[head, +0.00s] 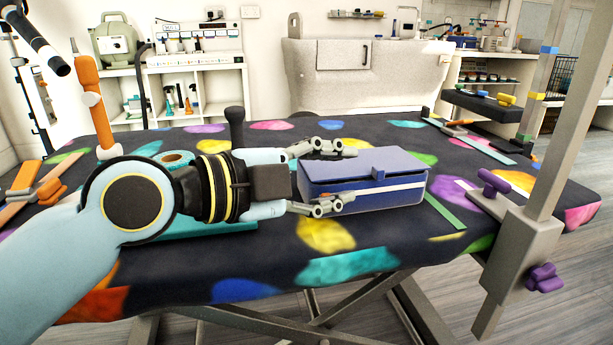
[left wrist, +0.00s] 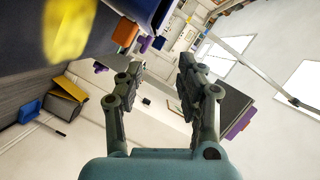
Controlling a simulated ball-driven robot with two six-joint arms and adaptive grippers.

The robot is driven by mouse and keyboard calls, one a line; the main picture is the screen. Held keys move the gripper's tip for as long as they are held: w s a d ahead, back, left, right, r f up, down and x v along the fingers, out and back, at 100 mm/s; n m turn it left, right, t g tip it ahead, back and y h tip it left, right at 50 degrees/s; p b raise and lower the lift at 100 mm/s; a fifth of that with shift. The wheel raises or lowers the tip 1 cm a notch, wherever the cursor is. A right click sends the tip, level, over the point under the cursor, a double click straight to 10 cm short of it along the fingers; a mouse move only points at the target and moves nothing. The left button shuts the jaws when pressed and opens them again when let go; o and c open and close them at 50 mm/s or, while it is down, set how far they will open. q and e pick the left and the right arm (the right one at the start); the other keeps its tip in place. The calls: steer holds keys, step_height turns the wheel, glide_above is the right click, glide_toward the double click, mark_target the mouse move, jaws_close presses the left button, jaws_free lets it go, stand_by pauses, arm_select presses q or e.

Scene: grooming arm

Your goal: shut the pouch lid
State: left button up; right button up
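The pouch (head: 385,198) is a blue-purple box on the dark patterned table, right of my left gripper. Its lid (head: 350,168) lies nearly flat over the top, with a small tab toward the front; I cannot tell whether it is fully shut. My left gripper (head: 343,176) is open, its fingers spread at the pouch's left end, one toward the back and one in front of the front face. Contact is unclear. In the left wrist view the fingers (left wrist: 158,78) are apart with nothing between them, and a blue part, probably the pouch (left wrist: 145,10), shows at the top. My right gripper is out of view.
The grooming table (head: 250,275) has a grey clamp post (head: 515,235) with purple knobs at the right. Green strips (head: 443,212) lie right of the pouch. The front tabletop is clear.

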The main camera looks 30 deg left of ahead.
arm_select(q)
steer(key=v, duration=0.3)
steer(key=shift+s+a, duration=0.2)
steer(key=shift+s, duration=0.15)
steer(key=shift+s+a+r, duration=0.1)
steer(key=shift+s+r, duration=0.05)
steer(key=shift+s, duration=0.35)
steer(key=shift+c, duration=0.3)
